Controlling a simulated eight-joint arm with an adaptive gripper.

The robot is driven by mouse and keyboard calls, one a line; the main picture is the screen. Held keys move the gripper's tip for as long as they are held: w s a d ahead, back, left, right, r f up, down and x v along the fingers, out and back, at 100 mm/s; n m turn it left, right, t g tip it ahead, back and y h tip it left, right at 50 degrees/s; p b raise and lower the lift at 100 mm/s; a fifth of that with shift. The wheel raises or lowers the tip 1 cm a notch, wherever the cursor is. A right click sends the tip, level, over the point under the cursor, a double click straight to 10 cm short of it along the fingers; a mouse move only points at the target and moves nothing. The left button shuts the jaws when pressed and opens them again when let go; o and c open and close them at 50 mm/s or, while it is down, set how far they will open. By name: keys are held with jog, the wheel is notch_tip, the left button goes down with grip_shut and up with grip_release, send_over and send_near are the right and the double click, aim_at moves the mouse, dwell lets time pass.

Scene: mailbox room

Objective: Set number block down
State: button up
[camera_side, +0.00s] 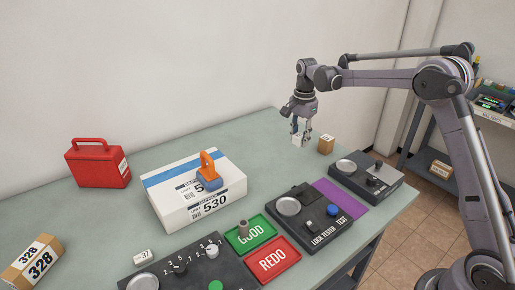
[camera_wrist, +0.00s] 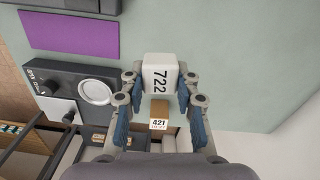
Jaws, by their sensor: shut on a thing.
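A white number block marked 722 (camera_wrist: 160,75) is between the two fingers of my gripper (camera_wrist: 157,100) in the wrist view, and the gripper is shut on it. In the side view my gripper (camera_side: 301,134) points down over the far right part of the table, with the white block (camera_side: 294,139) at its fingertips. I cannot tell whether the block touches the table. A second white block marked 37 (camera_side: 142,256) lies at the front of the table.
A small brown box (camera_side: 326,145) stands just right of my gripper. A purple mat (camera_side: 341,198), a dark device with a round plate (camera_side: 366,176) and the lock tester (camera_side: 315,218) are nearer. A white 530 box (camera_side: 180,205) stands left. Table between is clear.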

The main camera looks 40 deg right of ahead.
jog(key=s+d+m, duration=0.2)
jog(key=s+d, duration=0.3)
jog(key=d, duration=0.4)
jog(key=w+a+f, duration=0.4)
jog(key=w+a, duration=0.1)
jog(key=w+a+f, duration=0.2)
jog(key=a, duration=0.1)
jog(key=shift+w+a+f, duration=0.15)
jog(key=shift+w+f, duration=0.2)
jog(key=shift+f, duration=2.1)
jog(key=shift+f, duration=0.1)
jog(key=o, duration=0.9)
